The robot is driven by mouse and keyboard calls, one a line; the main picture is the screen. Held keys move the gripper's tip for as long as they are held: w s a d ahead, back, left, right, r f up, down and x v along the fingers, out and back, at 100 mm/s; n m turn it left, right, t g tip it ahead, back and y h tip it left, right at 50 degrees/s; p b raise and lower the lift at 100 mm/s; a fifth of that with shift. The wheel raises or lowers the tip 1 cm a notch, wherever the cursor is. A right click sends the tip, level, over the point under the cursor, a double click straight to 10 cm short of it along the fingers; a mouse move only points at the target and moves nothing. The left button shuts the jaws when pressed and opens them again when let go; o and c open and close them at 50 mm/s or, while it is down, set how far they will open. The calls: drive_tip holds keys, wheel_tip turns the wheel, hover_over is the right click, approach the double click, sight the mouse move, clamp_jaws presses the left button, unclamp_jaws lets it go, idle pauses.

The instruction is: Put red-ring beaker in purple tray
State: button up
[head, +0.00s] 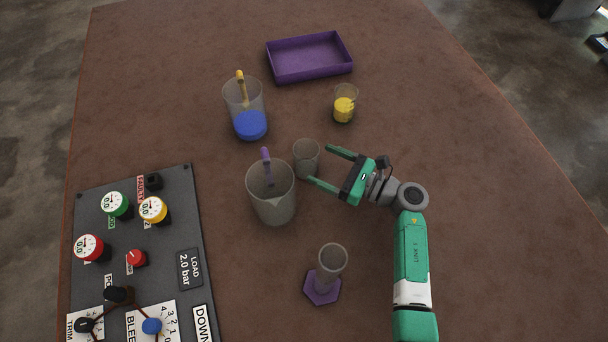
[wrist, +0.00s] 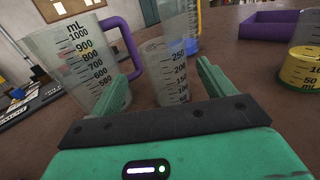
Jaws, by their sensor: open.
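A small clear beaker (head: 306,158) stands upright on the brown table, just beyond my fingertips. In the wrist view this beaker (wrist: 167,78) shows marks up to 250 and sits between the two fingers in the picture.
A large jug with a purple handle (head: 271,195) stands close left of the small beaker. A jug with blue contents (head: 249,124) and a beaker with yellow contents (head: 344,108) stand before the tray. A purple-footed cylinder (head: 322,290) is in front; a gauge panel (head: 190,225) is left.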

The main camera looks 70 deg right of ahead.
sight(296, 151)
drive_tip(key=shift+w+d, duration=0.15)
drive_tip(key=shift+w, duration=0.65)
drive_tip(key=shift+w+d, duration=0.1)
drive_tip(key=shift+w, duration=0.65)
drive_tip(key=w, duration=0.1)
drive_tip(key=w+b, duration=0.1)
drive_tip(key=w, duration=0.1)
drive_tip(key=w+b, duration=0.1)
drive_tip(key=w, duration=0.1)
drive_tip(key=shift+d+f, duration=0.15)
drive_tip(key=shift+d, duration=0.25)
drive_tip(key=shift+s, duration=0.1)
drive_tip(key=shift+c, duration=0.4)
drive_tip(key=c, duration=1.1)
drive_tip(key=shift+o, duration=0.2)
wheel_tip(296, 151, up, 10)
drive_tip(key=p, duration=0.4)
